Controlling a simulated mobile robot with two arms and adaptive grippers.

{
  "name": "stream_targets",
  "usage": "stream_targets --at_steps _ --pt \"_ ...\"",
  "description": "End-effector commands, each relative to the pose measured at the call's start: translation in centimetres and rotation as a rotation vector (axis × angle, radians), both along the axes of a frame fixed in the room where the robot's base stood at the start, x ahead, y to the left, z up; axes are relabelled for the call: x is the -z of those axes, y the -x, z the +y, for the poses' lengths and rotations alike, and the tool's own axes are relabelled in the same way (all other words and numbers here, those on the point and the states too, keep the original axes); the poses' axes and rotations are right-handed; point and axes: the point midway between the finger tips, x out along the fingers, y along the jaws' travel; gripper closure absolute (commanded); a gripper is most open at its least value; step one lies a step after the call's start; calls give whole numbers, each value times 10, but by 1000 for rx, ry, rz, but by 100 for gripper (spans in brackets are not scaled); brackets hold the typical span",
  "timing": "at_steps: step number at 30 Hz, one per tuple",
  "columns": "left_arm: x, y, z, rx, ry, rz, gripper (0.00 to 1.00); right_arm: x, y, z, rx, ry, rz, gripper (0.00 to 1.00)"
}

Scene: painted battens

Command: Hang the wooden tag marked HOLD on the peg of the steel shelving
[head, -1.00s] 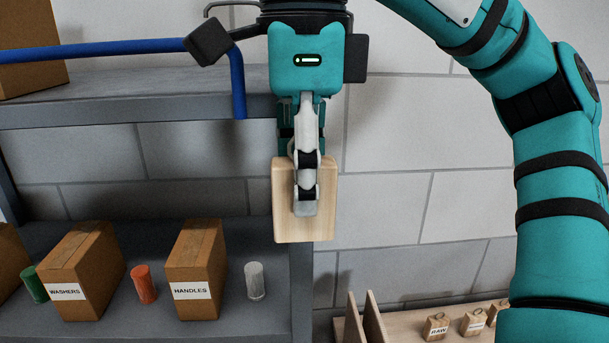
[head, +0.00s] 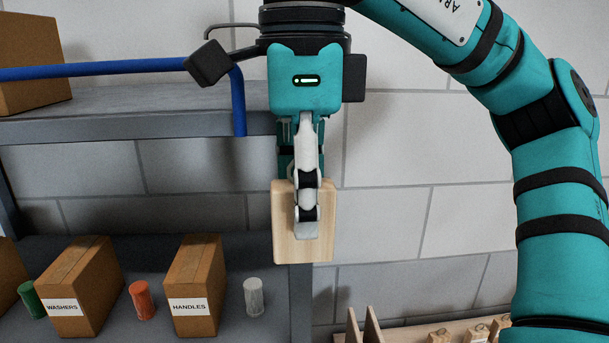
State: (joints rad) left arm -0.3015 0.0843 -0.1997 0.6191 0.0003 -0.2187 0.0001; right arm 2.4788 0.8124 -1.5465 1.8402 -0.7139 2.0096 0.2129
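My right gripper (head: 308,232) points down in the middle of the head view, with its fingers closed over a pale wooden tag (head: 284,240). The tag hangs upright in front of the right-hand post of the steel shelving (head: 300,290). No marking shows on the side of the tag facing me, so I cannot read whether it says HOLD. The peg is not visible; the tag and gripper cover part of the post. My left gripper is not in view.
A blue rail (head: 120,68) runs along the upper shelf. Boxes marked WASHERS (head: 75,290) and HANDLES (head: 195,288) stand on the lower shelf with an orange cylinder (head: 142,300) and a grey cylinder (head: 253,297). A wooden rack (head: 400,334) with smaller tags is at bottom right.

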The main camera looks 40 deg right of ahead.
Motion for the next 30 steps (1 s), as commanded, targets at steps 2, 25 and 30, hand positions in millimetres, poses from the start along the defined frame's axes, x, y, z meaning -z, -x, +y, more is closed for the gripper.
stream_targets --at_steps 2,25,30 --pt "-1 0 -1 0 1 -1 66 -8 -3 -2 13 0 -13 46" --pt "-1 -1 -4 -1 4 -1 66 -82 11 7 6 4 -15 46" --pt "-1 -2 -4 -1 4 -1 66 -83 12 7 5 4 -14 46"
